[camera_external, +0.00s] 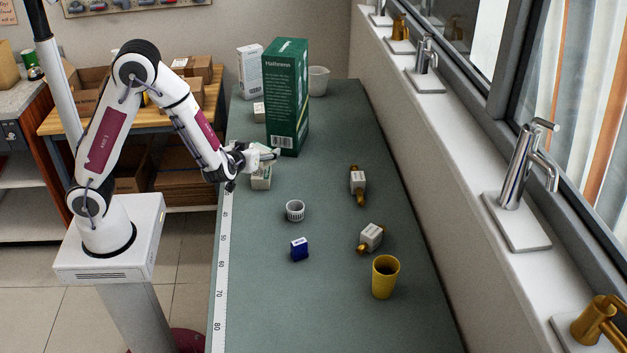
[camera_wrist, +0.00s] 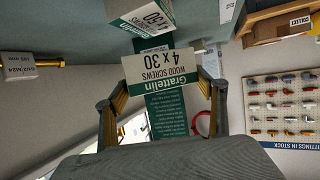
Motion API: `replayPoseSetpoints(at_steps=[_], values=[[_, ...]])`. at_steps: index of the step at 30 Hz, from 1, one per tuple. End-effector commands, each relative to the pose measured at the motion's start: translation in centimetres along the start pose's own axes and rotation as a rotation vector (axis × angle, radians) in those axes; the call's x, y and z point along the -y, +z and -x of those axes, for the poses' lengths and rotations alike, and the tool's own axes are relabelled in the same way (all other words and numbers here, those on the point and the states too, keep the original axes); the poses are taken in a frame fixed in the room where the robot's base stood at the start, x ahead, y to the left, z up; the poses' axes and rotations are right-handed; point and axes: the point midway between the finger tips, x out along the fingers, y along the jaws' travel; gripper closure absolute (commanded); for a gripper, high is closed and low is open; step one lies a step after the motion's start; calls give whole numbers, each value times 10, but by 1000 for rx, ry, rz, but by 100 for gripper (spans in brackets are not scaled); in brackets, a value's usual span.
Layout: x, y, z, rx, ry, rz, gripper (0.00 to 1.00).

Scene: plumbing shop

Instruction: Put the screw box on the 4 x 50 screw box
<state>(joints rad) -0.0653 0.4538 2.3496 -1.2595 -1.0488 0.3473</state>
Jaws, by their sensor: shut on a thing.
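My gripper (camera_external: 268,156) is shut on a small white and green screw box labelled 4 x 30 (camera_wrist: 158,66). The wrist view is upside down and shows a finger on each side of this box. The 4 x 50 screw box (camera_external: 261,181) stands on the green table just below my gripper. It also shows at the top of the wrist view (camera_wrist: 142,18), cut off by the frame edge. The held box appears above it and apart from it. In the external view the held box is small and partly hidden by the fingers.
A tall green carton (camera_external: 286,98) stands just behind my gripper. Another small box (camera_external: 259,112) is at its left.

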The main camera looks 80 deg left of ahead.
Motion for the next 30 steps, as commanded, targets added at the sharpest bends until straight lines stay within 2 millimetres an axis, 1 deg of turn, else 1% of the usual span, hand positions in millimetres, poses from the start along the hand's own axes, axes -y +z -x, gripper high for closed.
replayPoseSetpoints(at_steps=[6, 12, 29, 30], values=[[0, 18, -8, 0, -1, -3, 58], [0, 31, -13, -1, 0, -1, 58], [0, 36, -15, 0, 0, -1, 58], [0, 36, -15, 1, 0, -1, 19]])
